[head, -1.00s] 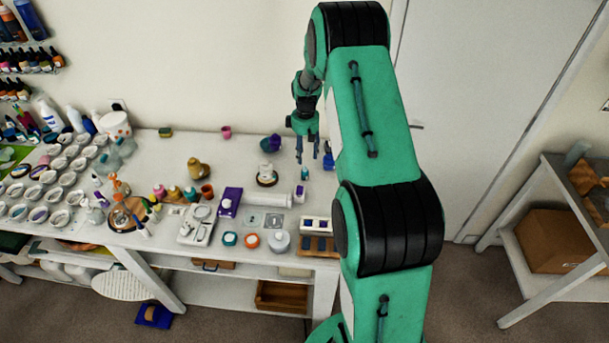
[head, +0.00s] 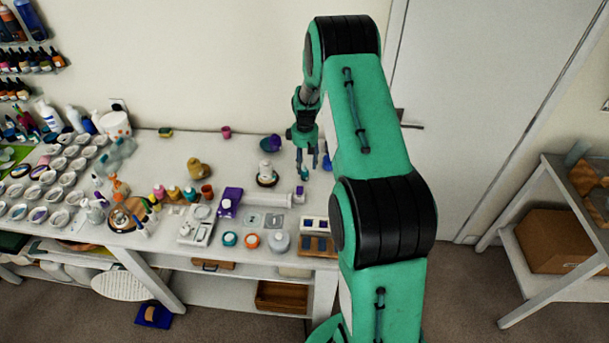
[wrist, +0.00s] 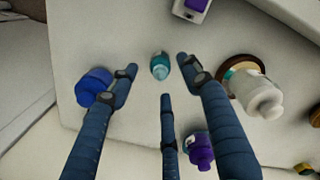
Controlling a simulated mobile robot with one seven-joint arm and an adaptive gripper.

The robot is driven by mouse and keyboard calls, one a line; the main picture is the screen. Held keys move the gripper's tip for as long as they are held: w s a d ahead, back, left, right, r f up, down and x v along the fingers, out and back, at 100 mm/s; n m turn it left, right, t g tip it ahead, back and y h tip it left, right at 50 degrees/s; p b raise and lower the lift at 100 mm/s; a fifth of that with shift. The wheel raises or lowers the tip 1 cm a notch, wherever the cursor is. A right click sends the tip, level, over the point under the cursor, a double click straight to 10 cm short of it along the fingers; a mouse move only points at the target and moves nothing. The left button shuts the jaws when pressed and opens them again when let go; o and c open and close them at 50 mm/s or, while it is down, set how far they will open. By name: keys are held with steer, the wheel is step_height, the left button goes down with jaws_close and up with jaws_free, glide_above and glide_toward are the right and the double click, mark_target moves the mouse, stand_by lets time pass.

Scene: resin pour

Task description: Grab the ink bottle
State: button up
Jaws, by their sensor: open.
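A small teal bottle with a light teal cap (wrist: 160,66) stands on the white table in the wrist view, ahead of my fingers and roughly centred between them. It looks like the ink bottle, but I see no readable label. My gripper (wrist: 158,72) is open, with its dark blue fingers spread and nothing between them. In the head view my gripper (head: 307,168) hangs fingers-down over the table's right end. The teal bottle cannot be made out there, likely hidden behind the fingers.
A blue bottle (wrist: 93,86) stands close beside the left finger. A purple bottle (wrist: 201,150) is by the lower fingers. A white bottle on a round wooden base (wrist: 258,95) is to the right. A purple-topped item (wrist: 192,7) is above. The table edge lies left.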

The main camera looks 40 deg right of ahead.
mark_target(305, 168)
steer(key=shift+f, duration=1.65)
jaws_close()
